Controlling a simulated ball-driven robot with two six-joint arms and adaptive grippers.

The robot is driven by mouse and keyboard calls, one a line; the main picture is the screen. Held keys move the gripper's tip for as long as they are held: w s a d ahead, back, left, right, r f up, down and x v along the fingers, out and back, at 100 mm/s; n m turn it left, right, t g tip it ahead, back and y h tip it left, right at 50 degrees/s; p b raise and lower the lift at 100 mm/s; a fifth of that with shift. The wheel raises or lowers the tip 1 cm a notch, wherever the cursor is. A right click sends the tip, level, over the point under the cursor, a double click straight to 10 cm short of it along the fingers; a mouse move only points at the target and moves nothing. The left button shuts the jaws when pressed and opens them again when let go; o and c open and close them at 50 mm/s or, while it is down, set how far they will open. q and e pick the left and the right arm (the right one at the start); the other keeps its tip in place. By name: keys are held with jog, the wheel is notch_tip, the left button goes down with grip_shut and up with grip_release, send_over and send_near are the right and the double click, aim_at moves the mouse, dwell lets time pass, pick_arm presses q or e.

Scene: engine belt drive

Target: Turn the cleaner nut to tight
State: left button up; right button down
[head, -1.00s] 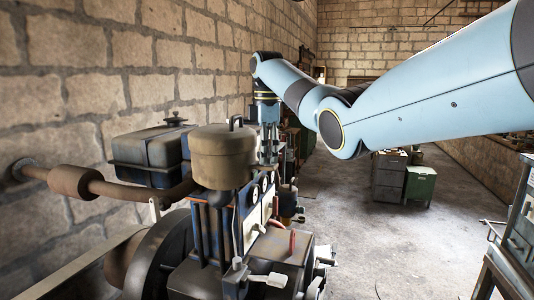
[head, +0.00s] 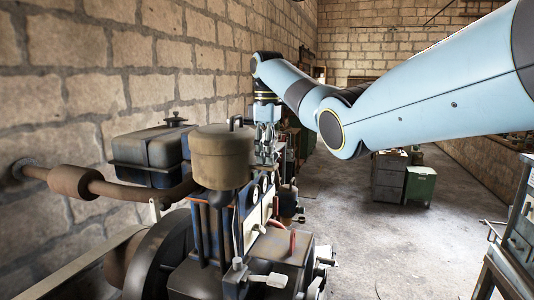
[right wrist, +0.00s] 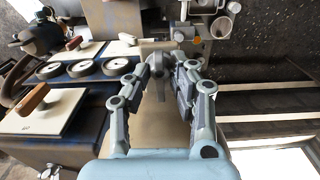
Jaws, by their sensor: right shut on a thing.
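My right gripper (head: 266,152) points down at the far right side of the engine, beyond the round olive-brown canister (head: 222,158). In the right wrist view its fingertips (right wrist: 160,72) are shut on a grey part, which looks like the cleaner nut (right wrist: 157,74). The fingers hide much of it, and its tightness cannot be read. A tan surface (right wrist: 155,122) lies below the gripper. My left gripper is not in view.
A dark tank (head: 150,155) and a rusty pipe (head: 80,182) are at the left by the brick wall. A green cabinet (head: 419,185) stands behind, with open floor (head: 380,245) at the right.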

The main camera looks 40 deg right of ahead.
jog(key=shift+s+f, duration=0.1)
jog(key=shift+f, duration=0.15)
jog(key=c, duration=1.5)
grip_release()
jog(key=shift+c, duration=0.2)
jog(key=o, duration=0.4)
jog(key=shift+d+r, duration=0.1)
